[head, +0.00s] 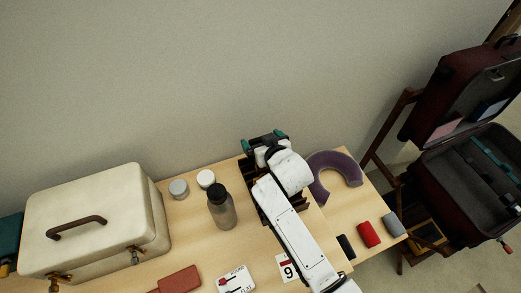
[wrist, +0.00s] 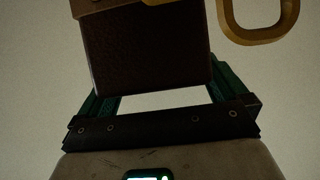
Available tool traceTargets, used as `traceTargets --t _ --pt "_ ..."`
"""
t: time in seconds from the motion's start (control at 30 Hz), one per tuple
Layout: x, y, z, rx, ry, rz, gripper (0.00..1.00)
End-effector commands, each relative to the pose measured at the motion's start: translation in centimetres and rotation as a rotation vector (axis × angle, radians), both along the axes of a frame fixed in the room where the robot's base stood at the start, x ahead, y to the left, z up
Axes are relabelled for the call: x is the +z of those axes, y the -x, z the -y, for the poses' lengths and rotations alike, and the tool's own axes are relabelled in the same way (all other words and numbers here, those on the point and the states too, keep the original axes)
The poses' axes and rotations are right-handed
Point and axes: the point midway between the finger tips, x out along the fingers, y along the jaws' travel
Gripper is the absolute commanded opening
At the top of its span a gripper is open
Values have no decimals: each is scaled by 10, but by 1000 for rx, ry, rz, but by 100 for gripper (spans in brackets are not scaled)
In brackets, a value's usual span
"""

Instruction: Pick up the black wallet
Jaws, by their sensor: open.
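My gripper (head: 265,141) is raised near the wall above the back of the table, its two green-tipped fingers apart. In the wrist view, my gripper (wrist: 160,98) is open, and a dark brown, leather-textured block (wrist: 145,50) shows between and beyond the fingers. I cannot tell whether it touches them or whether it is the wallet. In the head view, a small black item (head: 346,246) lies near the table's right front edge; I cannot tell if it is a wallet. My arm hides part of the table and a dark brown thing beneath it.
A cream case (head: 95,215) stands at left. A grey bottle (head: 222,210), two small round tins and a red-brown flat item (head: 180,279) are left of my arm. A purple neck pillow (head: 335,173), red roll (head: 368,234) and grey roll (head: 394,224) lie right. An open suitcase (head: 470,165) stands beyond.

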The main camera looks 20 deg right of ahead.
Motion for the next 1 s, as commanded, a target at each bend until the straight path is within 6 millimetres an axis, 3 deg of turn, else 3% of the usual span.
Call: traceTargets --t 0.07,0.83,1.0 --pt "0 0 0 0 0 0 100" --pt "0 1 0 0 0 -1 26" --pt "1 0 0 0 0 1 26"
